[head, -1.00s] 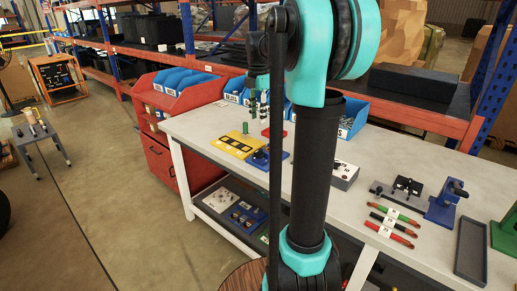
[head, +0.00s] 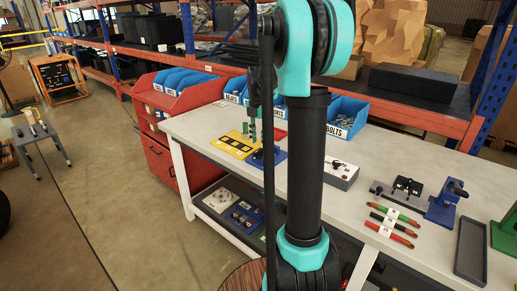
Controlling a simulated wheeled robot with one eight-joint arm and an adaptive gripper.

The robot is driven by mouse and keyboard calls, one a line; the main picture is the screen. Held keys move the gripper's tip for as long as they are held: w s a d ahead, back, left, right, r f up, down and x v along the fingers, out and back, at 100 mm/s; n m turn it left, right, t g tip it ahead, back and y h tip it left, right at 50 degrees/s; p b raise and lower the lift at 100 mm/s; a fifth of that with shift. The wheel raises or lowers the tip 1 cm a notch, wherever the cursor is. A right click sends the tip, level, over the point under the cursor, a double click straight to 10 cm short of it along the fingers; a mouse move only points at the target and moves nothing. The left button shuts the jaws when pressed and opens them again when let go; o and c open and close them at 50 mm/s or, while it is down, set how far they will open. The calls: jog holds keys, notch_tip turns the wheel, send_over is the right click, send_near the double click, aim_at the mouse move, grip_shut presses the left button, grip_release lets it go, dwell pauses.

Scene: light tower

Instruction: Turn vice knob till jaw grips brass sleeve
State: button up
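My gripper (head: 253,112) points down over the far left part of the bench, partly behind a thin dark upright part of my arm. It is small in view, and I cannot tell how far its fingers are apart. Just under it is a small blue fixture with dark parts (head: 279,155), partly hidden by my arm; contact cannot be made out. A blue block with a black knob (head: 445,203) stands at the right of the bench. I cannot tell which of the two is the vice. I cannot make out a brass sleeve or a jaw gap.
A yellow plate with dark squares (head: 236,145) lies left of the blue fixture. A grey box (head: 341,175), red and green cables (head: 395,226) and a dark tray (head: 470,250) lie on the bench (head: 370,160). Blue bins (head: 346,117) line its back.

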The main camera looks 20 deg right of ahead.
aim_at(258, 153)
jog(key=shift+f, duration=2.2)
grip_shut()
